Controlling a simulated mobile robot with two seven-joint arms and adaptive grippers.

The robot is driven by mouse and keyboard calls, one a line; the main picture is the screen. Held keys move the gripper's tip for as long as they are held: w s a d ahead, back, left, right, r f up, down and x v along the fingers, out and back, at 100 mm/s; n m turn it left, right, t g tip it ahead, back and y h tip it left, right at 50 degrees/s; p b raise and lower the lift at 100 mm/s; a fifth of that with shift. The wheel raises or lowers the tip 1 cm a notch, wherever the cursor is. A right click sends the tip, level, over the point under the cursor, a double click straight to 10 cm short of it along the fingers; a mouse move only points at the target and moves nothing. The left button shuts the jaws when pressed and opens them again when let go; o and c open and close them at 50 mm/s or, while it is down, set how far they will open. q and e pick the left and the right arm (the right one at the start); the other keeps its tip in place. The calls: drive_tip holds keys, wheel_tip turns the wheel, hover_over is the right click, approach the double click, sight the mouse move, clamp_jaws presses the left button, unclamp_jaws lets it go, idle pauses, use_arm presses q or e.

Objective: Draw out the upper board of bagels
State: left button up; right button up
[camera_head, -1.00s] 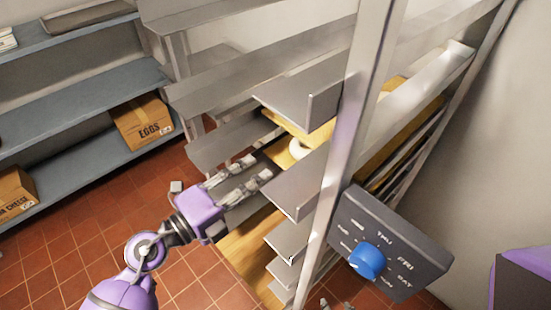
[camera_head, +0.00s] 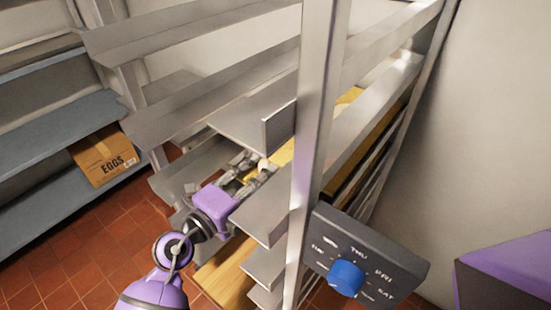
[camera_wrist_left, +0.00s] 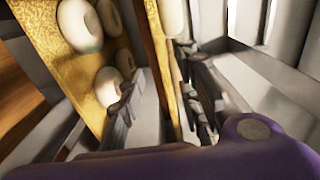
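The upper board (camera_head: 283,153), yellow-topped, sits in the metal rack and is partly hidden by rails and an upright. A pale bagel (camera_head: 263,166) shows on it beside my fingers. My left gripper (camera_head: 254,169) reaches between the rails at the board's near end, its fingers apart. In the left wrist view, a gold-coated board (camera_wrist_left: 70,62) with several pale bagels (camera_wrist_left: 80,25) lies left of the fingers. A narrow board strip (camera_wrist_left: 168,55) shows between the spread fingers (camera_wrist_left: 162,98). I cannot tell whether they touch it. My right gripper is not in view.
A lower wooden board (camera_head: 226,272) shows below in the rack. Metal rails (camera_head: 265,215) and a front upright (camera_head: 318,120) are close to my arm. A day dial with a blue knob (camera_head: 346,278) hangs on the upright. An EGGS box (camera_head: 105,158) stands on a shelf at left.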

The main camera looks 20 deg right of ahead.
sight(275, 157)
use_arm(q)
drive_tip(key=x, duration=0.4)
drive_tip(key=shift+w+d+r+p, duration=0.1)
drive_tip(key=shift+r+p, duration=0.25)
drive_tip(key=shift+p, duration=0.05)
drive_tip(key=shift+w+d+f, duration=0.1)
drive_tip(key=shift+w+d, duration=0.25)
drive_tip(key=shift+d, duration=0.25)
drive_tip(key=shift+w+d, duration=0.2)
drive_tip(key=shift+d, duration=0.05)
drive_tip(key=shift+c, duration=0.2)
clamp_jaws()
drive_tip(key=shift+f, duration=0.1)
